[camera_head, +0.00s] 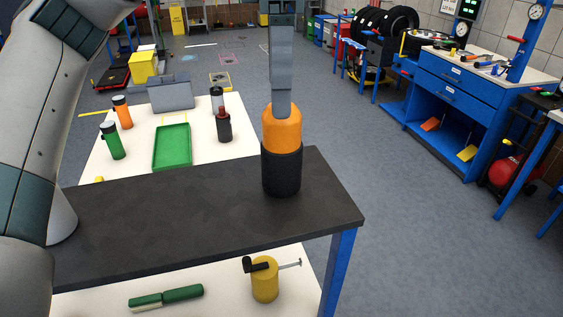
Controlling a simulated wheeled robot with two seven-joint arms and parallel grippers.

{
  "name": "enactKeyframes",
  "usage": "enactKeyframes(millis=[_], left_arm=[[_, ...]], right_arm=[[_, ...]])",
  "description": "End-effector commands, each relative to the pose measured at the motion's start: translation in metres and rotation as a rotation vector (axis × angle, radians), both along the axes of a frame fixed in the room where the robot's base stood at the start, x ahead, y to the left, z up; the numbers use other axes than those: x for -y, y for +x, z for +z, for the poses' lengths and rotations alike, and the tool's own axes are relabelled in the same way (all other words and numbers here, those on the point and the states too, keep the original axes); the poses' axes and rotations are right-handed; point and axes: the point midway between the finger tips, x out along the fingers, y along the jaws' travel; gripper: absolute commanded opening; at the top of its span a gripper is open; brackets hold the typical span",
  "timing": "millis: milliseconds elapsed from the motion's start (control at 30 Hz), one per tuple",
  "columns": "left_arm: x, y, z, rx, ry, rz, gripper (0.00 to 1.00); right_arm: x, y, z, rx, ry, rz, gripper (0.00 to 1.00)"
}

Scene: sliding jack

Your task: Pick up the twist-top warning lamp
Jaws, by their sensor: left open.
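The warning lamp (281,168), with an orange domed top and a black ribbed cylinder body, stands upright near the right end of the dark tabletop (180,215). My left gripper (282,108) reaches down from the top of the picture, directly over the lamp. It is seen edge-on, and its near grey finger overlaps the upper part of the orange top. The far finger is hidden. The gripper is open; whether a finger touches the lamp I cannot tell. My right gripper is not in view.
Behind the dark table, a white table (205,148) holds a green tray (172,147), a grey case (171,94) and several small cylinders. Below, a pale shelf carries a yellow jack-like item (264,281) and a green-and-white tool (166,297). The tabletop left of the lamp is clear.

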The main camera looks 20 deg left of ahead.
Motion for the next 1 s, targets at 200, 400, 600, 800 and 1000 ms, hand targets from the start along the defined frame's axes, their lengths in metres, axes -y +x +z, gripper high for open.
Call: enactKeyframes(millis=[200,400,600,800,1000], left_arm=[[-0.001,0.0,-0.037,-0.003,0.002,0.001,0.76],[-0.001,0.0,-0.064,-0.002,0.002,0.001,0.76],[0.0,0.0,-0.073,0.0,-0.001,0.0,0.76],[0.0,0.0,-0.073,0.0,0.0,0.001,0.76],[0.0,0.0,-0.076,-0.002,0.002,0.001,0.76]], right_arm=[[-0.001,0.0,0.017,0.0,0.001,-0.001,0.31],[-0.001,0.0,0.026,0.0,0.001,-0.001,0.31],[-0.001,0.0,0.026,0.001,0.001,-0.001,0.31],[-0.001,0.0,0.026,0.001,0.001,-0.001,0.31],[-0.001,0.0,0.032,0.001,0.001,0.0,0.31]])
